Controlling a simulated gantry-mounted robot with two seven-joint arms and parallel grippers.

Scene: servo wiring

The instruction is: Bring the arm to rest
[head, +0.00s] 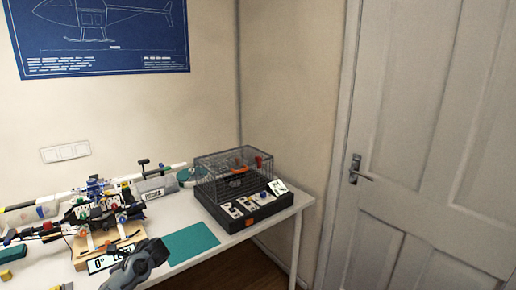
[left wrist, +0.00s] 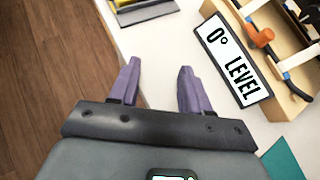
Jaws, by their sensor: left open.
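My left gripper (left wrist: 158,78) shows in the left wrist view with its two purple fingers spread and nothing between them. It hovers by the white table's edge, beside the white "0° LEVEL" sign (left wrist: 233,60). In the head view a grey part that looks like my arm shows at the bottom, just right of the sign (head: 112,260); its fingertips cannot be made out there. The model helicopter (head: 95,212) with its servos stands on a wooden stand (head: 82,255) behind the sign. My right gripper is in neither view.
A wire cage on a black base (head: 262,214) stands at the table's right end. A teal mat (head: 190,243) lies bare in front of it. A white door (head: 435,130) is at the right. Wooden floor (left wrist: 50,80) lies beyond the table edge in the wrist view.

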